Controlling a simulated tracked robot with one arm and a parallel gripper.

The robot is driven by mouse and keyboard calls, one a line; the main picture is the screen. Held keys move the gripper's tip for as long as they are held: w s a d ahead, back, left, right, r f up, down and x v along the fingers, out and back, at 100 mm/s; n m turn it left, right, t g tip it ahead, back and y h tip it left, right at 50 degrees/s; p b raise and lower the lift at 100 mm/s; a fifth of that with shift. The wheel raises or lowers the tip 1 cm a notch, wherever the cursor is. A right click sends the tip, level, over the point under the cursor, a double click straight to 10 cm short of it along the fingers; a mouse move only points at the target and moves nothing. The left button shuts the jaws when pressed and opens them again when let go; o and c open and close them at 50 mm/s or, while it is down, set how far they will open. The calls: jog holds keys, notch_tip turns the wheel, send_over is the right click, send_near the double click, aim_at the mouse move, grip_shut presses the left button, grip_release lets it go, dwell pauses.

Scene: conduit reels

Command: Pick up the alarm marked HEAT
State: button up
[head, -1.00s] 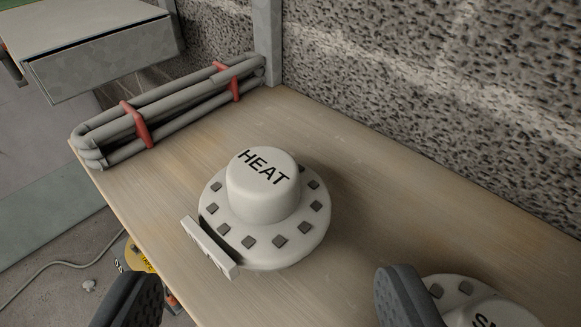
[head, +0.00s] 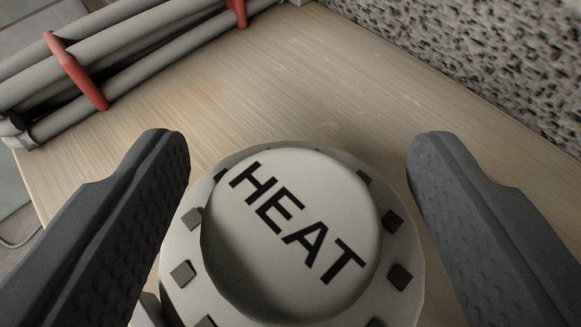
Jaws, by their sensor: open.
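The white round alarm marked HEAT (head: 290,235) sits on the wooden shelf at the bottom middle of the head view. Its raised cap carries the black lettering, and dark square vents ring its wider base. The near part of the base is cut off by the frame. My gripper (head: 298,148) is open, with one dark finger to the left of the alarm and the other to the right. A gap shows between each fingertip and the cap, and nothing is held.
A grey conduit bundle (head: 135,45) with red ties lies on the shelf at the upper left. A rough block wall (head: 480,60) runs along the upper right. The wooden shelf (head: 320,85) is clear beyond the alarm, and its edge drops away at the left.

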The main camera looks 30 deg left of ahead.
jog(key=shift+x, duration=1.2)
jog(key=shift+s, duration=0.1)
jog(key=shift+c, duration=0.8)
jog(key=c, duration=0.9)
jog(key=shift+d+r, duration=0.1)
jog(key=shift+r, duration=0.1)
jog(key=shift+c, duration=0.2)
